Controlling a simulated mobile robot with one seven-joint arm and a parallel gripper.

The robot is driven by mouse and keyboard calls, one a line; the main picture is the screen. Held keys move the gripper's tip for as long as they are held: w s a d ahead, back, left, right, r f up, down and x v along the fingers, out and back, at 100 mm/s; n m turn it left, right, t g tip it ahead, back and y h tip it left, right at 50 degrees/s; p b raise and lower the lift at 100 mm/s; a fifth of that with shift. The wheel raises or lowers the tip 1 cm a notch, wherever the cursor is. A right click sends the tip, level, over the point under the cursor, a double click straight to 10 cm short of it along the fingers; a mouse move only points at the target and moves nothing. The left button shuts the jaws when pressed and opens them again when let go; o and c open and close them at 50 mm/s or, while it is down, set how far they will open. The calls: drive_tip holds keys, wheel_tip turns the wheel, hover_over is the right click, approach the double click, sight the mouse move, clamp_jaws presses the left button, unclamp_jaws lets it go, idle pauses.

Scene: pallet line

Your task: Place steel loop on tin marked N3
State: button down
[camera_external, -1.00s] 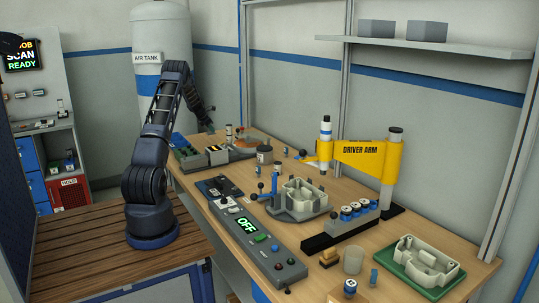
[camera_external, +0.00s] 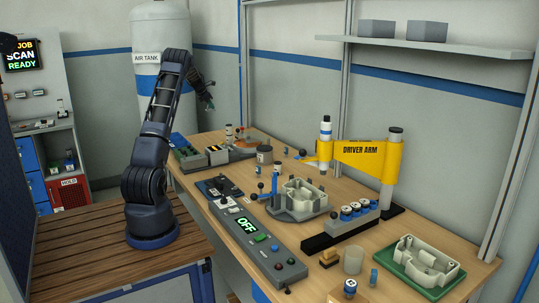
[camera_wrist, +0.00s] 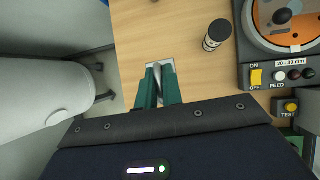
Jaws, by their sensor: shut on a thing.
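My gripper (camera_wrist: 158,88) has its green fingers closed on a thin grey metal piece, the steel loop (camera_wrist: 157,72), seen nearly edge-on between them. In the external view my gripper (camera_external: 208,99) is raised above the far left end of the bench, and the loop is too small to make out there. No N3 mark is readable on any tin. A grey tin (camera_external: 264,156) stands on the bench, and a small tin with a dark top (camera_external: 350,288) stands at the front edge.
A dark-capped cylinder (camera_wrist: 216,35) stands right of my gripper, beside the feeder panel (camera_wrist: 285,76). A white tank (camera_wrist: 45,75) is on the left. The yellow driver arm (camera_external: 358,154) stands high at the bench's right. A grey fixture (camera_external: 300,199) occupies the middle.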

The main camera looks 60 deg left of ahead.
drive_tip(key=w+d+r+m+h, duration=0.1)
drive_tip(key=w+d+r, duration=0.15)
drive_tip(key=d, duration=0.45)
drive_tip(key=w+d+r, duration=0.1)
drive_tip(key=w+d, duration=0.3)
drive_tip(key=d, duration=0.3)
drive_tip(key=w+d+r+m+h, duration=0.1)
drive_tip(key=w+d+r, duration=0.15)
drive_tip(key=d, duration=0.45)
drive_tip(key=r+m+h, duration=0.2)
drive_tip(key=m, duration=0.1)
hover_over(269, 147)
drive_tip(key=s, duration=0.3)
drive_tip(key=f, duration=1.9)
drive_tip(key=shift+w+a+f, duration=0.15)
drive_tip(key=shift+w+f, duration=0.15)
drive_tip(key=shift+f, duration=0.05)
drive_tip(key=shift+f, duration=0.1)
drive_tip(key=c, duration=1.5)
unclamp_jaws()
drive_tip(key=shift+c, duration=0.2)
drive_tip(key=v, duration=1.2)
drive_tip(key=shift+r, duration=0.25)
